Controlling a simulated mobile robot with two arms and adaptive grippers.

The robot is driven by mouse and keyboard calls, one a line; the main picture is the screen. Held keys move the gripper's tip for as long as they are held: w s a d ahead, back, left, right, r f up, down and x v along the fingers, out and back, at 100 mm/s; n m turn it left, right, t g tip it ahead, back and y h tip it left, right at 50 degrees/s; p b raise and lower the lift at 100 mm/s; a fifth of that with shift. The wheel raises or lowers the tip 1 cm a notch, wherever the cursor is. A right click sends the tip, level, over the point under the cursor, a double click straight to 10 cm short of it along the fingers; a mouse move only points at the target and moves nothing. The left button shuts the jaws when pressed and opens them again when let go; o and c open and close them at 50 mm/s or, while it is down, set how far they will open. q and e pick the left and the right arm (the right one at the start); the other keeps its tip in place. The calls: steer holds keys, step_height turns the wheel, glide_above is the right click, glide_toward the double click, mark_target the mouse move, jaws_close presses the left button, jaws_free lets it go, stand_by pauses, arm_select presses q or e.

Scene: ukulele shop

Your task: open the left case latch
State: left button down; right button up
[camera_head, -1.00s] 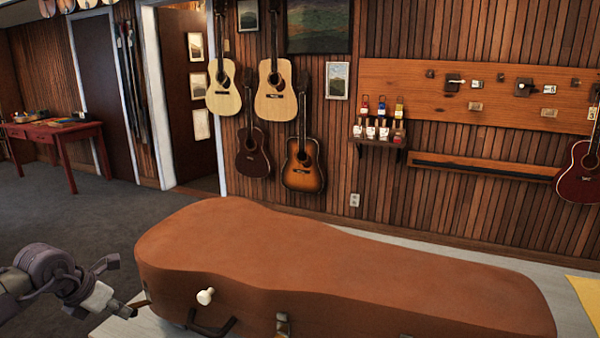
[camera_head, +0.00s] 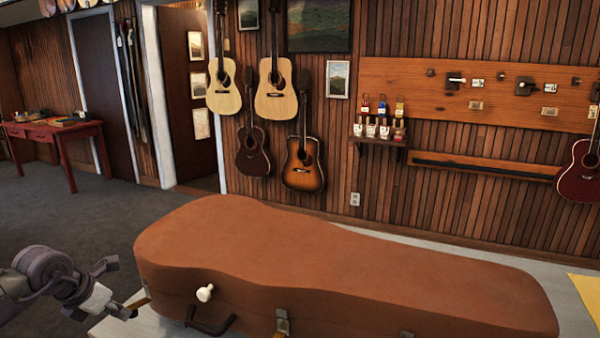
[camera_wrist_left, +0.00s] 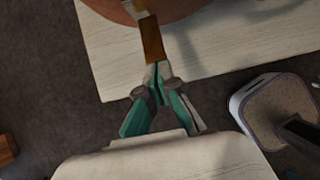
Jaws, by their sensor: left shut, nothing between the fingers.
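The brown instrument case (camera_head: 330,262) lies closed on a pale table. At its left end a brown-orange tab (camera_head: 139,302), apparently the left latch, sticks out. In the left wrist view this tab (camera_wrist_left: 152,40) hangs from a metal fitting (camera_wrist_left: 143,10) on the case edge (camera_wrist_left: 185,8). My left gripper (camera_head: 131,309) is at the tab's outer end. In the wrist view its fingertips (camera_wrist_left: 158,72) are shut and empty, right at the tab's lower end; I cannot tell whether they touch it. My right gripper is not in view.
The case front has a white knob (camera_head: 205,293), a dark handle (camera_head: 211,327) and metal latches (camera_head: 283,321). The pale tabletop (camera_wrist_left: 115,52) ends just under my left gripper, with dark floor beyond. A yellow sheet (camera_head: 588,296) lies at the right. Guitars hang on the back wall.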

arm_select(q)
steer(key=p+v, duration=0.3)
steer(key=v, duration=0.5)
steer(key=shift+s+a, duration=0.2)
steer(key=shift+s, duration=0.3)
